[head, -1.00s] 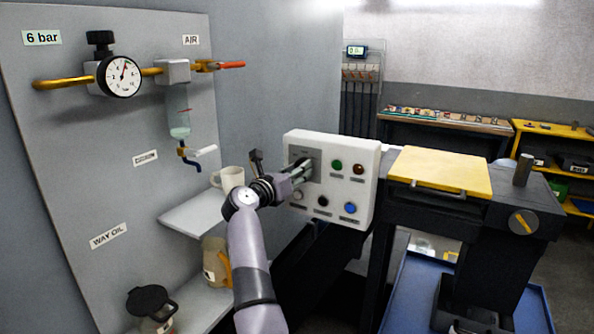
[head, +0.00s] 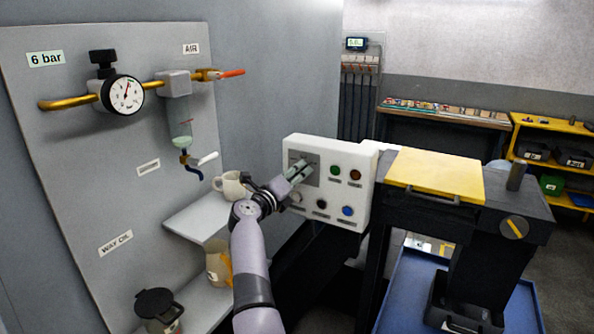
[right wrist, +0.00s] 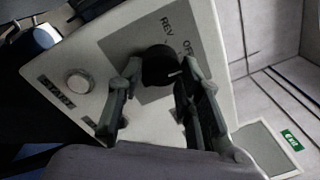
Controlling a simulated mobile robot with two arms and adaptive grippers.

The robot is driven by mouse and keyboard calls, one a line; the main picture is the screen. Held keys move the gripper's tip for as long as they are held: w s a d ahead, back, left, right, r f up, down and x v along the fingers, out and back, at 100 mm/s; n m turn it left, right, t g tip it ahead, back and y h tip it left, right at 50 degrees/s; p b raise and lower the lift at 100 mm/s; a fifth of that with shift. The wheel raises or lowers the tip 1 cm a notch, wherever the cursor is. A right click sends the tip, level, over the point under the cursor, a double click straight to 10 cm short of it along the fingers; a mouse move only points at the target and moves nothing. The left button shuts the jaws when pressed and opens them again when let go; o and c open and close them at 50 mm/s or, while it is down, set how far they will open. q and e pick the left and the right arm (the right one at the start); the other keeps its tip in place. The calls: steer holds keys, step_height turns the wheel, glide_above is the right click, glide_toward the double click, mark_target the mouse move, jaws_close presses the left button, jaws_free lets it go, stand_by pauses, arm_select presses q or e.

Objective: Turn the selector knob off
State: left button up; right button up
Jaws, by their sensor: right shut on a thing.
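The selector knob (right wrist: 158,62) is black and round with a white pointer mark. It sits on a grey plate of the white control panel (head: 352,160). In the right wrist view the pointer aims right, near the OFF lettering; REV is above the knob. A finger hides part of the labels, so I cannot tell the exact setting. My right gripper (right wrist: 161,76) is shut on the knob, one finger on each side. In the head view the right gripper (head: 299,172) is at the panel's upper left and hides the knob. My left gripper is out of view.
The panel also carries a green button (head: 334,171), a red button (head: 355,175), a blue button (head: 347,211) and a white start button (right wrist: 79,81). A mug (head: 231,186) stands on the shelf left of my wrist. A yellow-topped machine part (head: 436,170) is to the right.

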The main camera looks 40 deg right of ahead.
steer(key=shift+n, duration=0.4)
steer(key=o, duration=1.2)
steer(key=shift+c, duration=0.2)
steer(key=shift+r, duration=0.1)
step_height(320, 180, up, 10)
steer(key=shift+f, duration=0.15)
